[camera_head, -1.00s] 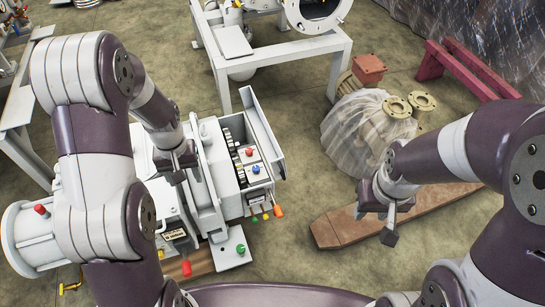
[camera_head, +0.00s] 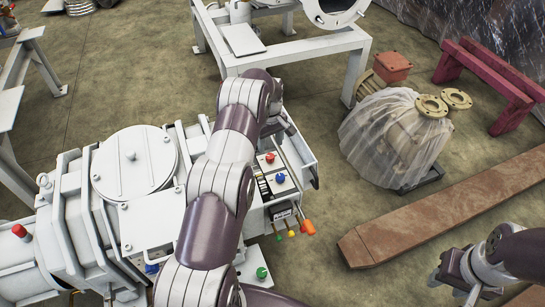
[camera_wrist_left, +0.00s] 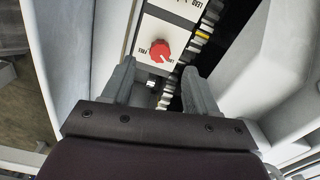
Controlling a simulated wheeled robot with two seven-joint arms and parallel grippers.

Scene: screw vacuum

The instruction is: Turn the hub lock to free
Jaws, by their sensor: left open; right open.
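A red knob (camera_head: 270,157) sits on a white plate in the open box of the white machine, and it also shows in the left wrist view (camera_wrist_left: 160,49). Its plate has small lettering, apparently "FREE" to the left; the knob's pale mark faces lower right. A blue knob (camera_head: 280,178) sits nearby in the head view. My left gripper (camera_wrist_left: 157,88) is open and empty, its fingers either side of the line to the red knob, apart from it. In the head view its fingers are mostly hidden behind my arm. My right gripper (camera_head: 452,288) is open and empty at lower right.
The box's raised side wall (camera_head: 298,150) stands close to my left gripper. Coloured handles (camera_head: 300,228) stick out below the box. A wooden plank (camera_head: 440,205) and a plastic-wrapped part (camera_head: 390,135) lie to the right. The floor between is clear.

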